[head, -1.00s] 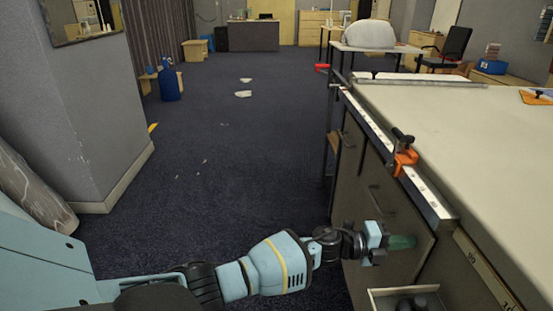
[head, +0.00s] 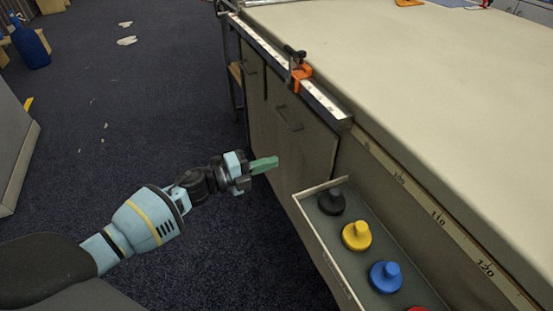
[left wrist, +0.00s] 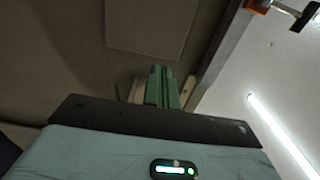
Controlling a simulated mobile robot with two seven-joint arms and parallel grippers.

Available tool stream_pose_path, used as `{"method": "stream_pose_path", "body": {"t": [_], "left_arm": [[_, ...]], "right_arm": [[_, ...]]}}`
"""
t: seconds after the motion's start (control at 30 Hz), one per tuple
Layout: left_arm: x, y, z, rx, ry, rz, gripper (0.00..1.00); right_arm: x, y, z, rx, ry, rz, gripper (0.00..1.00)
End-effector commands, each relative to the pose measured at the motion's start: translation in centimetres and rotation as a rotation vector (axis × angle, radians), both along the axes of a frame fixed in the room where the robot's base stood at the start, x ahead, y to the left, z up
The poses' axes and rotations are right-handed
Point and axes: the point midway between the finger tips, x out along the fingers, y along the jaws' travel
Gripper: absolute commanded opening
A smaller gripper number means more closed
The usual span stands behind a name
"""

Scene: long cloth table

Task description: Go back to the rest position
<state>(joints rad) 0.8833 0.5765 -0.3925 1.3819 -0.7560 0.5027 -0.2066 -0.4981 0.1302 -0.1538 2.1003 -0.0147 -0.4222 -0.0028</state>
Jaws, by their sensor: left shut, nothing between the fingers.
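My left gripper (head: 264,164) is in the middle of the head view, in front of the cabinet doors below the table edge. Its green fingers are shut together with nothing between them. They also show in the left wrist view (left wrist: 162,88), pointing up the picture towards a brown surface. The left arm reaches in from the lower left. My right gripper is not in view.
An open drawer (head: 312,231) sticks out to the right of the left gripper, holding black (head: 331,201), yellow (head: 356,236), blue (head: 386,277) and red knobbed pieces. The long table (head: 430,100) fills the right, with an orange clamp (head: 300,72) on its edge.

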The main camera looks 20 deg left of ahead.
Motion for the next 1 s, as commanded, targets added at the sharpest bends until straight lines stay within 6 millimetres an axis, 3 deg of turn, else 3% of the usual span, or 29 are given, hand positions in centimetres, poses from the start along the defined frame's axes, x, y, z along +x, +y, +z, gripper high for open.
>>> {"method": "stream_pose_path", "body": {"t": [0.33, 0.47, 0.67, 1.0], "left_arm": [[-0.2, 0.0, -0.1, -0.002, 0.003, 0.001, 0.0], [-1.5, -0.7, -1.6, -0.052, 0.046, 0.021, 0.0], [-7.4, -2.7, -7.3, -0.256, 0.242, 0.137, 0.0], [-21.4, -4.3, -16.1, -0.62, 0.687, 0.457, 0.0]], "right_arm": [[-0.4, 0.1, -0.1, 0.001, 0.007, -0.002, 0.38], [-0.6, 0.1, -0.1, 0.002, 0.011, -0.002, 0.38], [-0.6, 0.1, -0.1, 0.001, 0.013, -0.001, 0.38], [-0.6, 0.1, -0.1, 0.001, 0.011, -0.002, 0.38]]}}
